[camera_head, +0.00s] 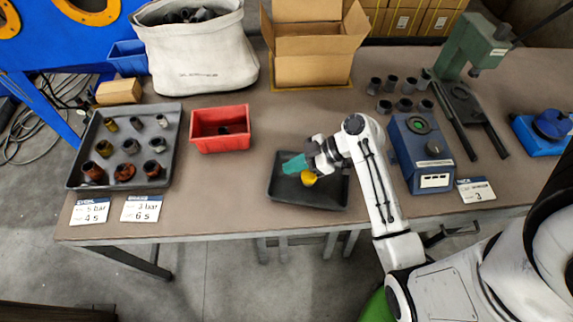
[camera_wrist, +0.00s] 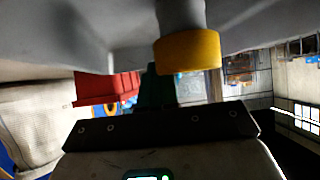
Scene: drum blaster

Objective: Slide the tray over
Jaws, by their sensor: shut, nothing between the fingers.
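A small black tray (camera_head: 286,192) lies at the middle of the table, near its front edge. A yellow-ended part (camera_head: 309,179) shows over the tray; in the wrist view it is a grey cylinder with a yellow end (camera_wrist: 188,52). My gripper (camera_head: 291,165), with teal fingers, is over the tray's back left part, left of the yellow end. Its fingers look closed and hold nothing. In the wrist view a teal finger (camera_wrist: 156,90) shows partly. I cannot tell whether the fingers touch the tray. A larger dark tray (camera_head: 75,165) with several metal parts lies at the left.
A red bin (camera_head: 221,130) stands left of the small tray. A cardboard box (camera_head: 312,68) and a white sack (camera_head: 198,55) stand behind. A blue device (camera_head: 422,155) is close on the right. Label cards (camera_head: 141,209) lie at the front left.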

